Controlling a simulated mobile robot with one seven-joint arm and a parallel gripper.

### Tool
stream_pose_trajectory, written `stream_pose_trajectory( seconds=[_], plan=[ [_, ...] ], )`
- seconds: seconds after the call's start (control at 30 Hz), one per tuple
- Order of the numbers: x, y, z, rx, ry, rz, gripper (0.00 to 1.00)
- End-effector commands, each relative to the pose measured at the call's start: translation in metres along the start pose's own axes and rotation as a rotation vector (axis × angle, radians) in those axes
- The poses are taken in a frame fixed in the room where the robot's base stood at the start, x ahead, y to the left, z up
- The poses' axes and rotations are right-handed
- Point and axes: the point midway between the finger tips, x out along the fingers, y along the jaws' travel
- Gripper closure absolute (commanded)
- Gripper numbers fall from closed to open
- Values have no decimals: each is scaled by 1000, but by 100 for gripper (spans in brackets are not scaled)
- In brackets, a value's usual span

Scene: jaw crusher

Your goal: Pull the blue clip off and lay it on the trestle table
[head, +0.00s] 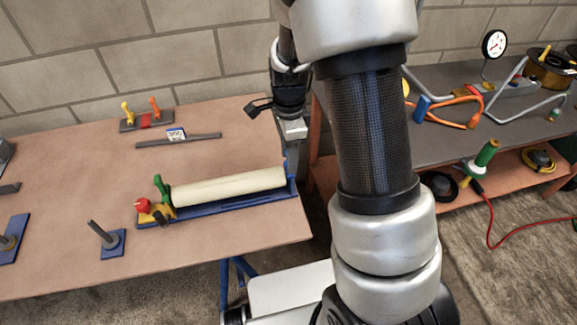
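A small blue piece (422,108), which looks like the blue clip, stands upright on the grey-topped bench, beside a bent grey tube and an orange handle. It is too small to tell exactly how it is fixed. My arm passes just left of it. The brown table (80,270) with blue legs, which looks like the trestle table, fills the left. My gripper (294,130) points down over that table's right edge, well left of the blue piece. Its fingertips are small and partly lost against a blue upright, so I cannot tell whether they are apart.
A cream roller (230,187) lies in a blue holder on the brown table, close below my gripper. A bar (178,140) and a handled block (147,120) lie behind. The grey bench (450,148) holds a gauge (494,43).

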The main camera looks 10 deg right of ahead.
Motion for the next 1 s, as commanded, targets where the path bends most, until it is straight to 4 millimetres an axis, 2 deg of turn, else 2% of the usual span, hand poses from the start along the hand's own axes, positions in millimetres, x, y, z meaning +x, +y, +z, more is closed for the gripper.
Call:
stream_pose_trajectory(
  seconds=[0.07, 0.2, 0.27, 0.3, 0.53, 1.0],
  plan=[
    [0, 0, 0, 0, 0, 0, 64],
    [0, 0, 0, 0, 0, 0, 88],
    [0, 0, 0, 0, 0, 0, 98],
    [0, 0, 0, 0, 0, 0, 100],
    [-4, 0, 0, 0, 0, -1, 100],
    [-23, 0, 0, 0, 0, -1, 100]
  ],
)
